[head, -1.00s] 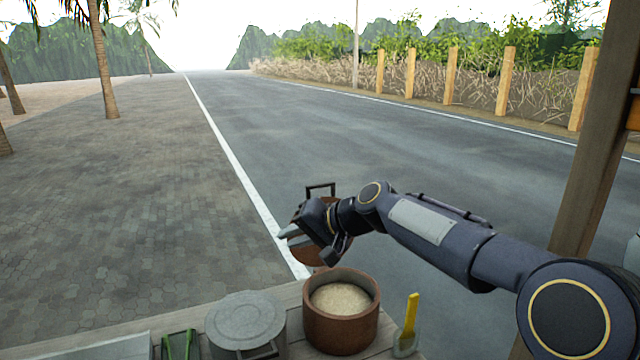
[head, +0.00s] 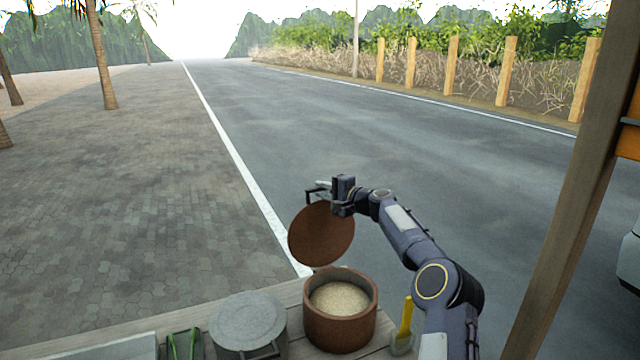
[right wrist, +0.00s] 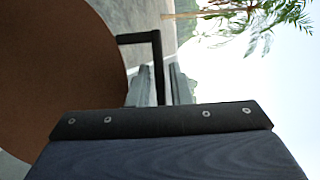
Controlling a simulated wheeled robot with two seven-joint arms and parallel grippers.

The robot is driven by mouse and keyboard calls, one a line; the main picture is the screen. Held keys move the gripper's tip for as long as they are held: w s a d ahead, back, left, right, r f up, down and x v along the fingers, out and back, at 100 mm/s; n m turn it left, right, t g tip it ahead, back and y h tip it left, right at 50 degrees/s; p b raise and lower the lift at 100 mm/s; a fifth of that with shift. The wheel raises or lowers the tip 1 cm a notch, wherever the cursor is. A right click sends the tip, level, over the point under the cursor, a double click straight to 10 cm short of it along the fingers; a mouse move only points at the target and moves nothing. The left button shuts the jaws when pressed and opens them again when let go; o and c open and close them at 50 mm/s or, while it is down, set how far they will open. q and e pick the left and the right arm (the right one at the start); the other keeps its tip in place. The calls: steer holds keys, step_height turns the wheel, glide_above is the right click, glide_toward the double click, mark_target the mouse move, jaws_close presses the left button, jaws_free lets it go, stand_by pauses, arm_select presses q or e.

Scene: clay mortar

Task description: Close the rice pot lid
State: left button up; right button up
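The rice pot (head: 341,328) is a round reddish-brown pot with pale rice showing inside it. Its brown lid (head: 321,234) stands raised and tilted above the back of the pot, leaving the mouth uncovered. The lid's dark handle (head: 312,191) is at its upper edge. My right gripper (head: 323,185) is at this handle. In the right wrist view the fingers (right wrist: 162,85) lie on either side of the handle bar (right wrist: 158,60), very close to it; whether they press on it I cannot tell. The lid (right wrist: 65,75) fills the left there. My left gripper is not in view.
A grey lidded pot (head: 247,320) stands close to the left of the rice pot. A yellow-handled tool (head: 405,322) stands in a small holder to the right, near my right arm. Green strips (head: 183,343) lie at the front left. A wooden post (head: 565,190) rises at the right.

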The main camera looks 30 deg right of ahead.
steer(key=shift+w+a, duration=0.2)
steer(key=shift+w, duration=0.4)
jaws_close()
steer(key=shift+f, duration=0.1)
